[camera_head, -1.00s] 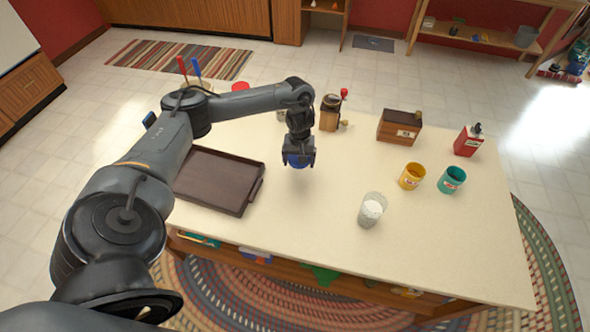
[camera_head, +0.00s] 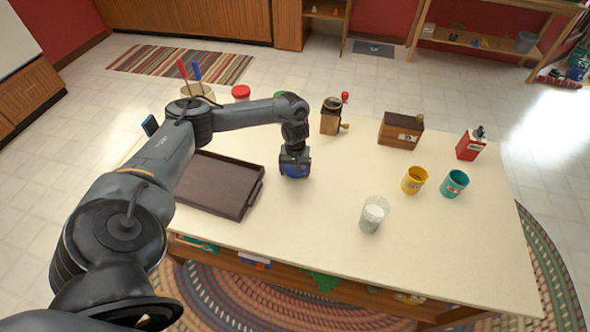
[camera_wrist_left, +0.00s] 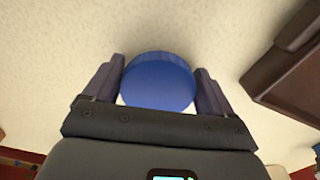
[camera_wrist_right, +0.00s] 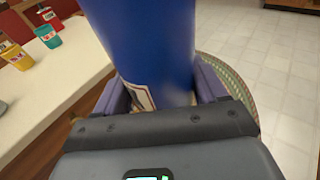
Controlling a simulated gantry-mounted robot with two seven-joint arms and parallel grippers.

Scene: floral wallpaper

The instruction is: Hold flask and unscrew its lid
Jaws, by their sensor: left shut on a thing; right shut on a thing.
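A round blue lid (camera_wrist_left: 158,80) with a ridged rim sits between the fingers of my left gripper (camera_wrist_left: 160,88), which is shut on it. In the head view the left gripper (camera_head: 294,163) points down, and the blue lid (camera_head: 295,172) shows under it, low over the table near the tray. My right gripper (camera_wrist_right: 160,85) is shut on a tall blue flask (camera_wrist_right: 150,40) with a pale label, seen in the right wrist view. The flask is apart from the left gripper's lid. Its top is cut off. The right gripper is outside the head view.
A brown tray (camera_head: 213,208) lies left of the left gripper. A glass (camera_head: 373,214), yellow cup (camera_head: 414,180), teal cup (camera_head: 454,184), red tin (camera_head: 470,144), wooden box (camera_head: 400,131) and grinder (camera_head: 330,117) stand on the table. The table's front middle is clear.

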